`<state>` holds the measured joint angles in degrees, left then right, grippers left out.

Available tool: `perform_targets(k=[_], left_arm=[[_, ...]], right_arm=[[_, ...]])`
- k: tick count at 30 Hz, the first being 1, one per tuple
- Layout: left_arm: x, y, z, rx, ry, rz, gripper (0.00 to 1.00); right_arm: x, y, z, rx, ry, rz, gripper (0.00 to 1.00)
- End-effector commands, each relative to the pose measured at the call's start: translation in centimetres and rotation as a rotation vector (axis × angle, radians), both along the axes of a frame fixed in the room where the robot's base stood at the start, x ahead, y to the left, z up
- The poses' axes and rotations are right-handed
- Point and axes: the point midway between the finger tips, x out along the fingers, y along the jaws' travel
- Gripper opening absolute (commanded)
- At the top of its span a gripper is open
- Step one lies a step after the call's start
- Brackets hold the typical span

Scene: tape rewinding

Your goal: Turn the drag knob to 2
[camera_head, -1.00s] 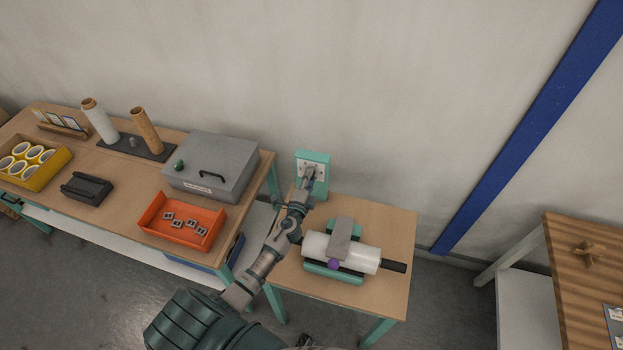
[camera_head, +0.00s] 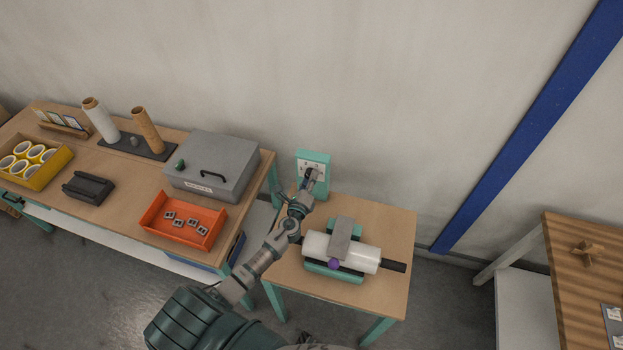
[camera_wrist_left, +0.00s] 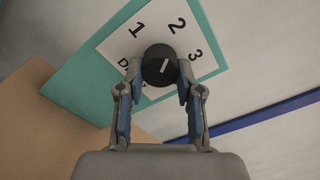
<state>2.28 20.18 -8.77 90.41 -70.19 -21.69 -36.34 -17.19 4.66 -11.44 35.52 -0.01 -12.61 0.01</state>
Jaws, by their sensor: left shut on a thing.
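The black round drag knob (camera_wrist_left: 158,66) sits on a white dial plate (camera_wrist_left: 112,48) marked 1, 2, 3 and a partly covered "D" label. A short white line on the knob slants up and right, roughly toward the 2. The plate is on a teal panel (camera_head: 314,158), which stands upright at the back of the small table. My left gripper (camera_wrist_left: 160,75) is shut on the knob, one finger on each side. In the head view my left gripper (camera_head: 311,175) covers most of the dial. My right gripper is not in view.
The left bench has a grey box (camera_head: 212,165) and an orange tray (camera_head: 155,211). The wall is close behind.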

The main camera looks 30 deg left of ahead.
Motion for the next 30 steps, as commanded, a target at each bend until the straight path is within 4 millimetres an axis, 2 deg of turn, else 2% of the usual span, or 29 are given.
perform_targets(k=[1, 22, 23, 25, 26, 30], left_arm=[[0.05, 0.79, 0.41, 0.023, -0.001, 0.016, 0.01], [0.14, 0.51, 0.72, 0.090, 0.009, 0.014, 0.01], [0.15, 0.52, 0.73, 0.090, 0.009, 0.014, 0.40], [0.13, 0.46, 0.69, 0.089, 0.009, 0.013, 0.58], [0.13, 0.39, 0.64, 0.089, 0.010, 0.012, 0.61], [0.10, 0.09, 0.51, 0.089, 0.013, 0.009, 0.61]], right_arm=[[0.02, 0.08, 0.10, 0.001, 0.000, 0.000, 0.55], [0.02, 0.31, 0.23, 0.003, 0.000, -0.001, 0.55], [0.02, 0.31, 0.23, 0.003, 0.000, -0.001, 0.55], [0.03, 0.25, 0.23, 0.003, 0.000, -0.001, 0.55], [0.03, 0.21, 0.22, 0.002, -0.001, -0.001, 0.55], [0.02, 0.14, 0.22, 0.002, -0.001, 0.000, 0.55]])
